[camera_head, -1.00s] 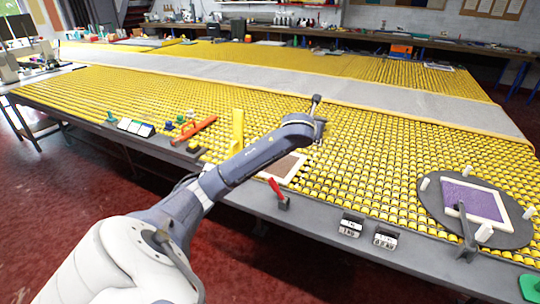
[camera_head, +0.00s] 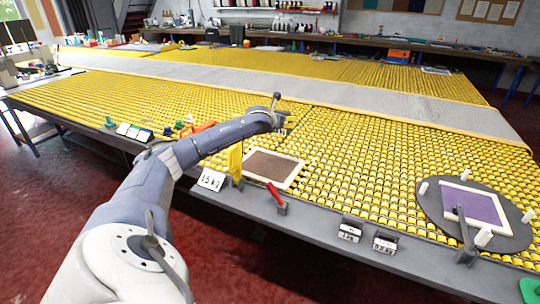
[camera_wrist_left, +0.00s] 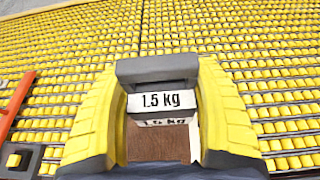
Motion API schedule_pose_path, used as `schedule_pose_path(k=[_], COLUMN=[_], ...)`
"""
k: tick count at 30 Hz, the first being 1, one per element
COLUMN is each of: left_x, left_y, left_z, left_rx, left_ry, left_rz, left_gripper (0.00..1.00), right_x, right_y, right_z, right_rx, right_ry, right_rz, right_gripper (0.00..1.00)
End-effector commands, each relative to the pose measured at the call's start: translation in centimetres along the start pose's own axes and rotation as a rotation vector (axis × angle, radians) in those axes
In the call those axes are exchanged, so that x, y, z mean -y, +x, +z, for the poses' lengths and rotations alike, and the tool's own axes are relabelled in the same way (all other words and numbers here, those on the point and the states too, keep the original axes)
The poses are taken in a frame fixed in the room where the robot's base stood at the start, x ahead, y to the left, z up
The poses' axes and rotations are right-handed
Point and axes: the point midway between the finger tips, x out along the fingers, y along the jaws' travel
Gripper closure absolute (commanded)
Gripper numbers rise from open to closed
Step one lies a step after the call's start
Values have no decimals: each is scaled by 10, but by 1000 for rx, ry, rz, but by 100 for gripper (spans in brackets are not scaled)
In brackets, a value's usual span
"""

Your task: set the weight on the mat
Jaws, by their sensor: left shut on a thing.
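My left gripper (camera_head: 235,160) is shut on the 1.5 kg weight (camera_head: 211,180), which hangs below the forearm near the table's front edge. In the left wrist view the yellow ridged fingers (camera_wrist_left: 158,105) flank the weight (camera_wrist_left: 157,70), with its dark grey handle and white label between them. A brown mat (camera_head: 275,166) in a pale frame lies just right of the weight in the head view. A brown patch shows below the label in the wrist view. The weight appears raised; its underside is hidden. My right gripper is out of view.
A red-handled clamp (camera_head: 277,198) stands right of the weight. The 1 kg (camera_head: 350,231) and 0.5 kg (camera_head: 385,243) weights sit along the front edge. A purple mat (camera_head: 470,205) lies on a round dark plate at right. An orange tool (camera_head: 197,129) lies behind the arm.

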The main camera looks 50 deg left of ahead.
Motion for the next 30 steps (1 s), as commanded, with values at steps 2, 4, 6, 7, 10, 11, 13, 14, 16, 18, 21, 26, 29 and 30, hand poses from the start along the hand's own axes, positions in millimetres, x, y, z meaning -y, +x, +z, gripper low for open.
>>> schedule_pose_path(k=[2, 4, 6, 7, 10, 11, 13, 14, 16, 18, 21, 26, 29, 30], left_x=[3, 4, 4, 5, 4, 4, 5, 5, 5, 5, 5, 4, 4, 4], left_y=[1, 3, 7, 9, 16, 18, 23, 25, 30, 35, 41, 50, 54, 55], left_z=[2, -4, -14, -19, -36, -41, -53, -57, -70, -81, -96, -117, -127, -130], left_rx=[5, 4, 2, 1, 1, 2, 2, 3, 2, 3, 4, 4, 5, 5], left_ry=[2, 4, 6, 6, 5, 5, 4, 4, 3, 3, 2, 2, 4, 4], left_rz=[-10, -14, -15, -16, -15, -15, -16, -15, -16, -15, -16, -15, -15, -15], left_gripper=[83, 83, 83, 83, 83, 83, 83, 83, 83, 83, 83, 83, 83, 83], right_x=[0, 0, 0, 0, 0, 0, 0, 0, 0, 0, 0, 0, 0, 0], right_y=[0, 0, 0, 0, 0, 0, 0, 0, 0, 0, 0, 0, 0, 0], right_z=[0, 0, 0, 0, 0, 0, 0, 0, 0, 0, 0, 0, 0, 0], right_rx=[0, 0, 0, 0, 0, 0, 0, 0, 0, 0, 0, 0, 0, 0], right_ry=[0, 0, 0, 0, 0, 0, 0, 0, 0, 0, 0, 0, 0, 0], right_rz=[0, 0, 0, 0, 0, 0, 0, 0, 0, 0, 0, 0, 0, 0], right_gripper=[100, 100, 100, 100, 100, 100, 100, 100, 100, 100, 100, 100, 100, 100])
